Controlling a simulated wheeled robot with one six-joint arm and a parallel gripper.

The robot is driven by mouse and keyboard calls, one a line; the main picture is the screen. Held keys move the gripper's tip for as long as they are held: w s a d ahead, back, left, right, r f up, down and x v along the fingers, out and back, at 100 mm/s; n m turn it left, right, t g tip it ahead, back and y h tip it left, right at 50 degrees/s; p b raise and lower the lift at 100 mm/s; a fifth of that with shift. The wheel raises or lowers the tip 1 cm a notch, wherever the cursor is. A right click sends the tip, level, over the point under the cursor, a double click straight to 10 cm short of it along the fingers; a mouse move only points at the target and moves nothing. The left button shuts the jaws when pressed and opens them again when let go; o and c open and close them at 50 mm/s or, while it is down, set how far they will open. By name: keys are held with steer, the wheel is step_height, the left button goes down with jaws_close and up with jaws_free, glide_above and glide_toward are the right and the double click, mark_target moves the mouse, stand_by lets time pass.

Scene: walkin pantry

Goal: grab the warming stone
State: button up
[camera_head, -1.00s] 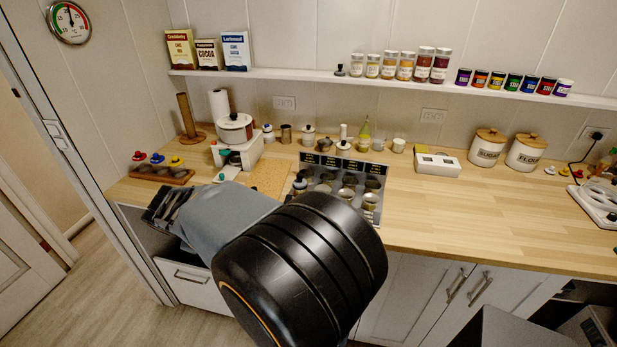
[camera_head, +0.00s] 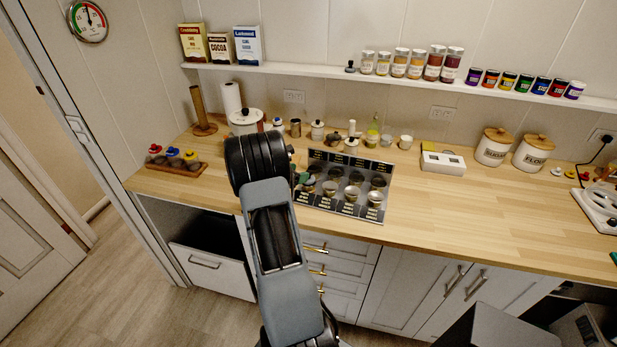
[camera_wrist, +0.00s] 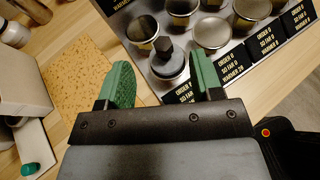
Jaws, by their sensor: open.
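I cannot tell for certain which thing is the warming stone. A dark grey piece with a knob on top (camera_wrist: 168,62) stands at the near edge of the cup tray (camera_wrist: 232,64) in the wrist view, and may be it. My gripper (camera_wrist: 160,68) is open, with its two green fingers to the left and right of this piece; nothing is held. In the head view my gripper (camera_head: 302,179) is mostly hidden behind my arm, at the tray's left end. The tray (camera_head: 345,207) holds rows of metal cups with black labels. A similar small dark knobbed piece (camera_head: 350,67) sits on the wall shelf.
A speckled tan mat (camera_wrist: 85,60) lies left of the tray. Behind the tray stand several small jars and a green bottle (camera_head: 372,135). A white box (camera_head: 442,161) and canisters (camera_head: 493,147) stand to the right. The counter right of the tray (camera_head: 440,205) is clear.

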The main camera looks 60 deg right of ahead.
mark_target(312, 176)
steer(key=shift+f+p+x, duration=0.1)
steer(key=shift+p+x, duration=0.5)
steer(key=shift+x, duration=1.3)
steer(key=shift+f+p+x, duration=0.15)
steer(key=shift+p+x, duration=0.45)
steer(key=shift+x, duration=1.25)
steer(key=shift+s+a, duration=0.15)
steer(key=shift+c, duration=0.3)
steer(key=shift+a+f, duration=0.15)
jaws_close()
